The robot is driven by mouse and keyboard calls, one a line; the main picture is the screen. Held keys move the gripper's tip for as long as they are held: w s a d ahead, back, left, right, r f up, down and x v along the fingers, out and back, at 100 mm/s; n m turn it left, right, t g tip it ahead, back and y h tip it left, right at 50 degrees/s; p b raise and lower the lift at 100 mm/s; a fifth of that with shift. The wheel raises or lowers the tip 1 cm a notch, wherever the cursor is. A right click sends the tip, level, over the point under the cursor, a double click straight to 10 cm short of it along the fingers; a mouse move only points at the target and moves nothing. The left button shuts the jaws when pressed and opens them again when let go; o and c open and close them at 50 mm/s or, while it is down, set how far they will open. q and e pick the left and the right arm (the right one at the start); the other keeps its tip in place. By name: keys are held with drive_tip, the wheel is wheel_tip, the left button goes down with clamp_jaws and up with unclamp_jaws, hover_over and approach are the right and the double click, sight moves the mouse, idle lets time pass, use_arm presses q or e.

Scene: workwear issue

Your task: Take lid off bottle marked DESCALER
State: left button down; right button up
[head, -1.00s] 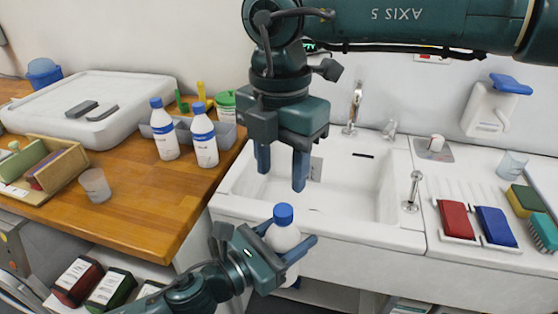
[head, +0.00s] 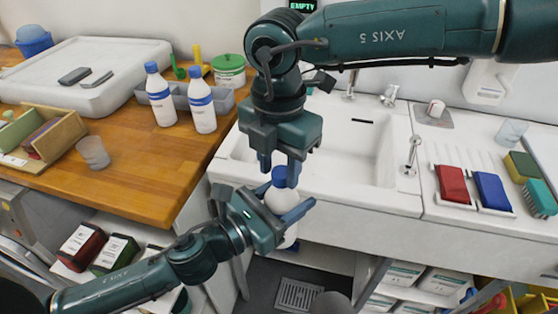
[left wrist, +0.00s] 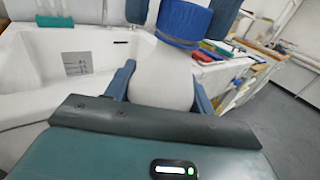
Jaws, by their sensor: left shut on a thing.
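A white bottle (head: 284,203) with a blue lid (head: 279,177) is held upright in front of the sink by my left gripper (head: 286,208), which is shut on its body. In the left wrist view the white bottle (left wrist: 162,78) and its ribbed blue lid (left wrist: 183,22) fill the middle. No label on it can be read. My right gripper (head: 279,167) points down from above, its fingers on either side of the lid. In the left wrist view a gap shows between finger and lid, so it is open. Two more blue-lidded white bottles (head: 160,97) (head: 202,102) stand on the wooden counter, labels too small to read.
The sink (head: 340,150) is behind the grippers. A grey tray (head: 222,101) and a green-lidded tub (head: 229,68) are behind the counter bottles. A clear cup (head: 93,152) stands near the counter's front. Red and blue blocks (head: 452,184) (head: 492,192) lie right of the sink.

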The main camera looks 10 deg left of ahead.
drive_tip(key=shift+a, duration=0.1)
clamp_jaws()
drive_tip(key=n, duration=0.8)
drive_tip(key=shift+s, duration=0.1)
drive_tip(key=n, duration=0.4)
drive_tip(key=shift+n, duration=0.4)
drive_tip(key=n, duration=0.4)
drive_tip(key=shift+r+n, duration=0.1)
drive_tip(key=shift+n, duration=0.2)
drive_tip(key=n, duration=0.4)
drive_tip(key=shift+d, duration=0.2)
drive_tip(key=n, duration=0.8)
drive_tip(key=shift+w+n, duration=0.25)
drive_tip(key=shift+n, duration=0.15)
drive_tip(key=n, duration=0.5)
drive_tip(key=shift+w+n, duration=0.1)
drive_tip(key=shift+n, duration=0.3)
drive_tip(key=shift+r, duration=0.2)
drive_tip(key=shift+r, duration=0.95)
